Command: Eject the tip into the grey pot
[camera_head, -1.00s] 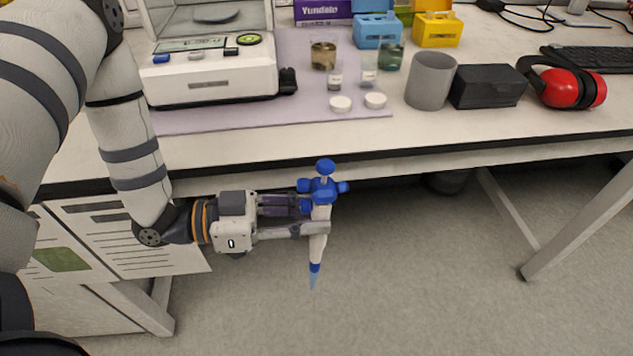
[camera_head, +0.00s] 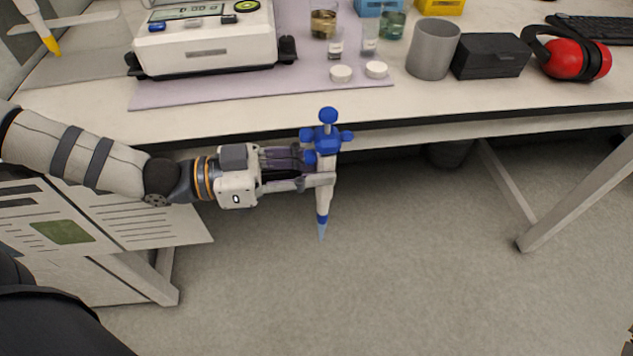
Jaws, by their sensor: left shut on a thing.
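My left gripper (camera_head: 305,170) is shut on a white and blue pipette (camera_head: 324,192). The pipette is upright in front of the bench edge, over the floor, with its blue plunger on top. A pale blue tip (camera_head: 322,230) is on its lower end, pointing down. The grey pot (camera_head: 433,50) stands on the bench near its front, up and to the right of the pipette and apart from it. The inside bottom of the pot is hidden. My right gripper is not in view.
A black box (camera_head: 490,56) and red ear defenders (camera_head: 577,58) stand right of the pot. Left of it are two white caps (camera_head: 341,73), small vials and beakers on a lilac mat (camera_head: 170,94). A white balance (camera_head: 205,45) stands at left. The bench's front edge is clear.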

